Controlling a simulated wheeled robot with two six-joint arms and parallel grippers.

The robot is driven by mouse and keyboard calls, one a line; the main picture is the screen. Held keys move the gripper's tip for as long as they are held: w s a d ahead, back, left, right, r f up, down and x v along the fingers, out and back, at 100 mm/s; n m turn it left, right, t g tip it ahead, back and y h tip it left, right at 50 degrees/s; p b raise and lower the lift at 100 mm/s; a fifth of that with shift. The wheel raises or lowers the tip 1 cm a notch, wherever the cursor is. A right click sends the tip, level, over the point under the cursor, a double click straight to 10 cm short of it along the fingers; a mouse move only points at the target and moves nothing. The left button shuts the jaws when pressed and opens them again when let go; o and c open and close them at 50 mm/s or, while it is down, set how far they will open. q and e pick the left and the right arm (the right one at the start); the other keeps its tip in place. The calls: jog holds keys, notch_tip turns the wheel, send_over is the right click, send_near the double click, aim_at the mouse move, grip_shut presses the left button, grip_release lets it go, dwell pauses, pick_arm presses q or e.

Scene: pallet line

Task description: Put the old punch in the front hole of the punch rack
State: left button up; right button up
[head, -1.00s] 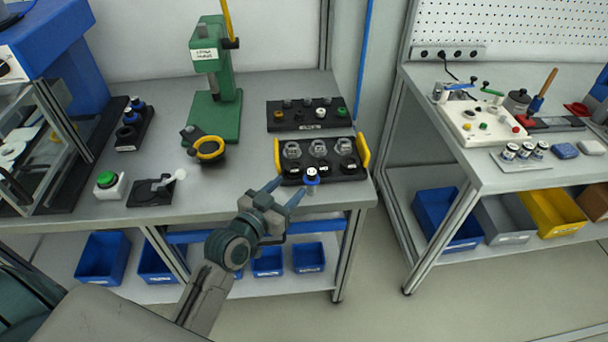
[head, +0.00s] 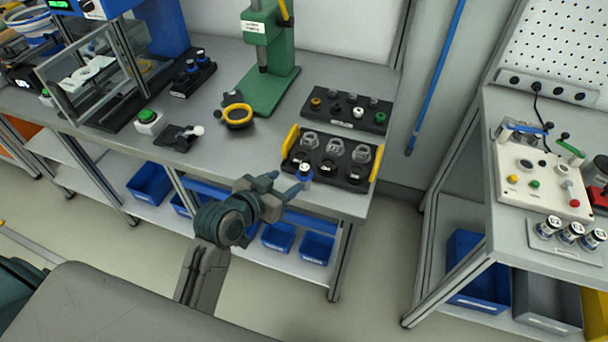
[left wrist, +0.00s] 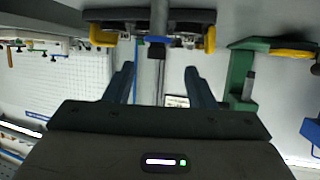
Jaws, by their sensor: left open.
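My right gripper is not in view.
The black tray (head: 328,176) has yellow handles and clear-topped parts. Behind it is another black tray (head: 345,121). Bare bench lies in front of the ring.

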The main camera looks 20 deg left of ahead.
aim_at(301, 171)
pick_arm(q)
jog(key=x, duration=0.2)
jog(key=shift+w+d, duration=0.1)
jog(key=shift+w, duration=0.25)
jog(key=shift+w+d+f, duration=0.15)
jog(key=shift+w+f, duration=0.05)
jog(key=shift+w, duration=0.15)
jog(key=shift+w+d+p, duration=0.1)
jog(key=shift+w+p, duration=0.1)
jog(key=shift+p, duration=0.15)
jog(key=p+x, duration=0.1)
jog(key=x, duration=0.3)
jog(key=shift+w+d+r+p, duration=0.15)
jog(key=shift+w+d+p, duration=0.1)
jog(key=shift+p, duration=0.1)
jog(key=shift+w, duration=0.2)
jog(key=c, duration=0.8)
grip_shut()
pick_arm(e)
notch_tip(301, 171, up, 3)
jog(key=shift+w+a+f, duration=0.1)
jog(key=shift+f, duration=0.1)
